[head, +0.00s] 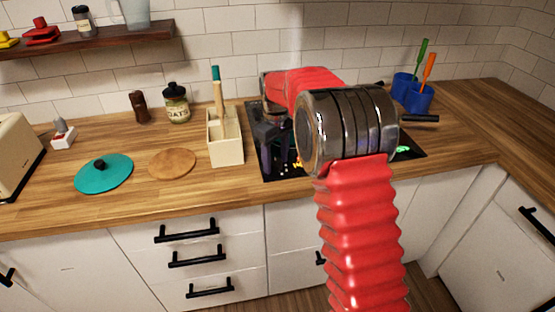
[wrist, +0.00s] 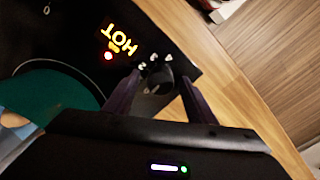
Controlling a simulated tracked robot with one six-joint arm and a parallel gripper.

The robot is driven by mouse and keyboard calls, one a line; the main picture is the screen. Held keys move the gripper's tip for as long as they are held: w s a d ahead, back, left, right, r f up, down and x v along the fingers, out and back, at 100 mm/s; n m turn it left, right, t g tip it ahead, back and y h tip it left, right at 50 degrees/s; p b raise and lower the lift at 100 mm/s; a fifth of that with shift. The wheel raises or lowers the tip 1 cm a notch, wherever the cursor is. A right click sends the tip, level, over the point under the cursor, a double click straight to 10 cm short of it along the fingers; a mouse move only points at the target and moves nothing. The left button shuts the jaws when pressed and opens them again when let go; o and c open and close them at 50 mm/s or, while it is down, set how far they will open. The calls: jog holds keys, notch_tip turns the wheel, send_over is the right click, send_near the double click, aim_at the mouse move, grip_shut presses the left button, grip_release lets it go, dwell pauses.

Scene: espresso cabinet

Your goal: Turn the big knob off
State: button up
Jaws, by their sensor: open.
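The black cooktop (head: 262,170) is set in the wooden counter, with a lit orange HOT sign (wrist: 122,40) and a red light near its front edge. In the wrist view a dark round knob (wrist: 156,80) with several pale dots along its rim sits near the HOT sign. My gripper (wrist: 160,88) is open, with one finger on each side of the knob; I cannot tell whether they touch it. In the head view my gripper (head: 271,148) is low over the cooktop's front left, and the knob is not clearly visible there.
A cream utensil box (head: 226,150) stands just left of the cooktop. A teal lid (head: 103,174) and a round wooden board (head: 172,163) lie further left. Blue cups (head: 418,98) stand behind right. A dark teal round thing (wrist: 50,95) lies beside the HOT sign.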

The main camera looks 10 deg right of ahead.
aim_at(276, 160)
jog(key=shift+r, duration=0.1)
notch_tip(276, 160, up, 14)
jog(key=shift+f, duration=0.25)
dwell(0.5)
jog(key=shift+w, duration=0.1)
